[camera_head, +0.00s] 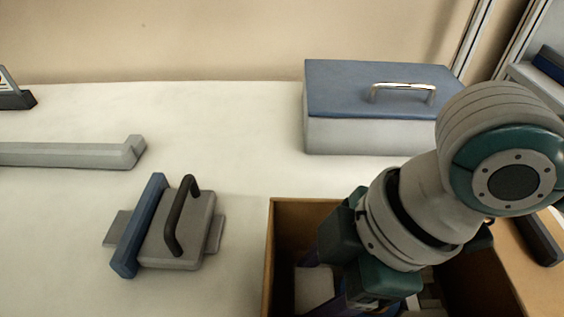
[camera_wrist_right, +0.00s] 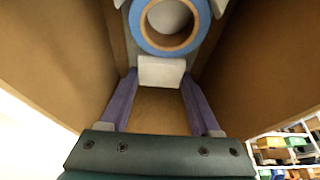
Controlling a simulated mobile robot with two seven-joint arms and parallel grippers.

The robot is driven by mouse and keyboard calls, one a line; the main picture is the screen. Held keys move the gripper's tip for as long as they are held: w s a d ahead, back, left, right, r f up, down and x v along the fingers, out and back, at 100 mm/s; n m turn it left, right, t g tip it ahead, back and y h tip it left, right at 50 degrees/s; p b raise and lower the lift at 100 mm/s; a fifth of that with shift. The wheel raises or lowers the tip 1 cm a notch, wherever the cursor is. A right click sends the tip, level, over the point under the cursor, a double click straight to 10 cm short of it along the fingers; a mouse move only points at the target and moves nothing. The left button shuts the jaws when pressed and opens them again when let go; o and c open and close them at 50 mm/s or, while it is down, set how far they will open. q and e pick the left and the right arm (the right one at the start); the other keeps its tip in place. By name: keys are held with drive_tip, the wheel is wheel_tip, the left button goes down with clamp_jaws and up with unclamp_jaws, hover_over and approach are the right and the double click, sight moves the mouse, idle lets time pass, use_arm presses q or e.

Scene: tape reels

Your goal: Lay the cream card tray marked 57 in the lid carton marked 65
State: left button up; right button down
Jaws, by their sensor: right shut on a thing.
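The brown lid carton (camera_head: 268,240) stands at the front right in the head view, and its walls flank the right wrist view. My right gripper (camera_wrist_right: 160,80) reaches down into it, with purple fingers shut on a small cream piece, seemingly the cream card tray (camera_wrist_right: 162,72). A cream surface also shows inside the carton in the head view (camera_head: 312,286). No 57 or 65 mark is readable. Beyond the fingertips lies a blue ring with a pale centre (camera_wrist_right: 165,45). My arm hides much of the carton's inside. My left gripper is not in view.
A grey box with a blue lid and metal handle (camera_head: 345,90) stands behind the carton. A grey block with a black handle and blue bar (camera_head: 175,235) lies left of it. A long grey bar (camera_head: 60,154) lies further left. White table between is clear.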

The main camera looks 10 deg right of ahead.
drive_tip(key=shift+f, duration=0.1)
drive_tip(key=shift+c, duration=0.5)
unclamp_jaws()
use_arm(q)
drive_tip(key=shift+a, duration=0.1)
use_arm(e)
drive_tip(key=shift+r, duration=0.25)
use_arm(q)
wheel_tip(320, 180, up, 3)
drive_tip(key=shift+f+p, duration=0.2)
drive_tip(key=shift+p, duration=1.05)
use_arm(e)
drive_tip(key=v, duration=1.2)
drive_tip(key=shift+s+f, duration=0.1)
